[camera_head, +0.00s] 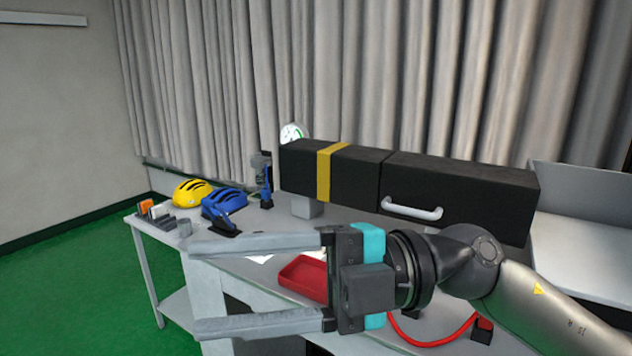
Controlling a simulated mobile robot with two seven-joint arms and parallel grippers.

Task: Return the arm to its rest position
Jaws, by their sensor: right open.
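My right arm comes in from the lower right. Its gripper (196,288) points left, with its two long grey fingers spread wide and nothing between them. It is in front of the grey table (165,244) and hides part of the table top. My left gripper is not in view.
A long black box (457,184) with a yellow band and a white handle (412,208) spans the table's back. A yellow helmet (191,192), a blue helmet (224,203) and a red tray (302,277) are on the table. Green floor (70,285) is free at left.

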